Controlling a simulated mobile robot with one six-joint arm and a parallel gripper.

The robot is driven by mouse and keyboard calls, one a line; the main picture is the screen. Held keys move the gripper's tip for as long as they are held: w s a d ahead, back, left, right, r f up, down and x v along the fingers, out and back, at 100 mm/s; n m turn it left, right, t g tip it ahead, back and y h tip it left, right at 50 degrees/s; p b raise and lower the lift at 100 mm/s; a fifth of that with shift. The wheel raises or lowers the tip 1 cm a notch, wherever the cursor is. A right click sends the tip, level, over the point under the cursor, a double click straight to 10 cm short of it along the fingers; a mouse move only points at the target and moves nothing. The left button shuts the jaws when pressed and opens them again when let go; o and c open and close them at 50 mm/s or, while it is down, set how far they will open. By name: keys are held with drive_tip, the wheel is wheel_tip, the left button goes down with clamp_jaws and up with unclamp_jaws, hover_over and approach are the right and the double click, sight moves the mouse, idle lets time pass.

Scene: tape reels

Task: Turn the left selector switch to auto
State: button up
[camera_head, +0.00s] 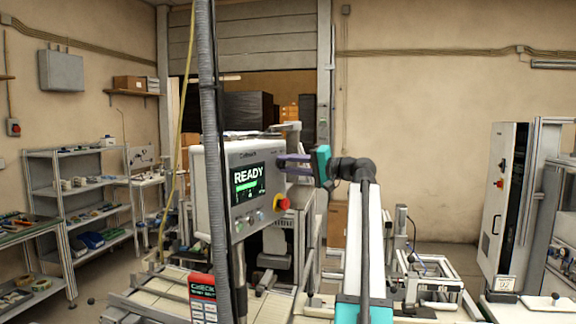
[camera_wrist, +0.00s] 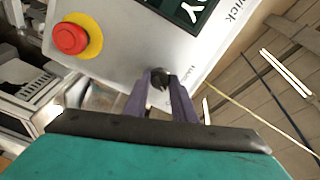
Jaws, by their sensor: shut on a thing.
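A grey control panel (camera_head: 220,170) stands left of centre in the head view, its lit screen (camera_head: 249,184) reading READY. My gripper (camera_head: 281,158) reaches in from the right to the panel's upper right part. In the wrist view the dark fingers of my gripper (camera_wrist: 161,92) are shut on a small black selector switch (camera_wrist: 160,74) on the panel face (camera_wrist: 125,45). Small lettering beside the switch is too blurred to read, so its setting is unclear. In the head view the fingers hide this switch.
A red stop button (camera_head: 282,204) with a yellow ring sits lower on the panel; it also shows in the wrist view (camera_wrist: 70,38). Small buttons (camera_head: 250,220) lie below the screen. A grey ribbed conduit (camera_head: 213,130) crosses before the panel. Shelves (camera_head: 85,195) stand left.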

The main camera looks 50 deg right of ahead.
drive_tip(key=o, duration=1.1)
drive_tip(key=shift+c, duration=0.2)
drive_tip(key=shift+s+d, duration=0.1)
drive_tip(key=shift+s, duration=0.05)
drive_tip(key=b+v, duration=0.4)
drive_tip(key=v, duration=0.9)
drive_tip(key=shift+s, duration=0.3)
drive_tip(key=shift+d, duration=0.1)
drive_tip(key=p+x, duration=0.3)
drive_tip(key=x, duration=0.9)
drive_tip(key=shift+w+f, duration=0.1)
